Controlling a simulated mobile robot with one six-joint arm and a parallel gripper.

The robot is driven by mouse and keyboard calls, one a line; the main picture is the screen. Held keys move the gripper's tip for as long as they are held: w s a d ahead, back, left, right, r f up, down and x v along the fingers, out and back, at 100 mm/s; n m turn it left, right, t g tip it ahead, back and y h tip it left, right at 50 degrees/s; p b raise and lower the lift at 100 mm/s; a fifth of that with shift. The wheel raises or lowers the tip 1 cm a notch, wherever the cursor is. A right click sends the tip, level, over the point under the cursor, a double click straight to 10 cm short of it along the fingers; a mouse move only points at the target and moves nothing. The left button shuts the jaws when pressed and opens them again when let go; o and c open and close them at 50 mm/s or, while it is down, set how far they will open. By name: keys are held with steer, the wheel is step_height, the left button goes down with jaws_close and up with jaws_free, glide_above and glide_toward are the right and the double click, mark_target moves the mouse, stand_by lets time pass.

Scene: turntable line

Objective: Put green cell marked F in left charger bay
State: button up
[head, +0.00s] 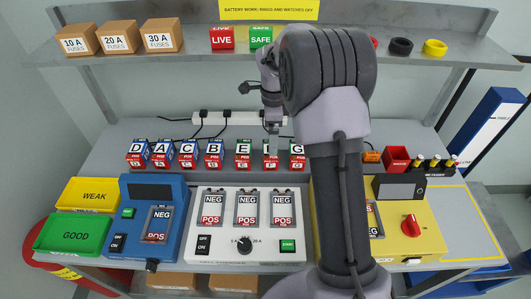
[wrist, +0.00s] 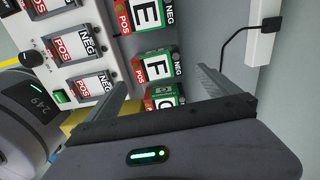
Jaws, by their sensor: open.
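The green cell marked F (head: 270,158) stands in the row of cells at the back of the bench, between cell E (head: 243,153) and cell G (head: 297,156). My gripper (head: 274,146) is just above and behind F in the head view and partly covers it. In the wrist view, cell F (wrist: 155,65) shows by the open fingertips (wrist: 162,78); no grip on it shows. Cell G (wrist: 165,97) is also between the fingers in that picture. The white charger (head: 246,255) has three bays with NEG and POS labels; its left bay (head: 212,207) looks empty.
Other cells D, A, C and B (head: 175,154) stand left of E. A blue tester (head: 153,240), green GOOD tray (head: 72,235) and yellow WEAK tray (head: 92,194) are at left. A yellow unit (head: 400,245) is at right. A power strip (head: 225,117) lies behind the cells.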

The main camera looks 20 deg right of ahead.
steer(key=f+b, duration=0.1)
steer(key=f, duration=0.1)
steer(key=f+b, duration=0.1)
steer(key=f, duration=0.2)
steer(key=f+b, duration=0.1)
steer(key=f, duration=0.1)
steer(key=shift+s+a+f, duration=0.1)
steer(key=shift+a+f, duration=0.2)
steer(key=shift+r, duration=0.2)
steer(key=shift+c, duration=0.2)
steer(key=c, duration=1.8)
steer(key=shift+r, duration=0.1)
steer(key=shift+c, duration=0.8)
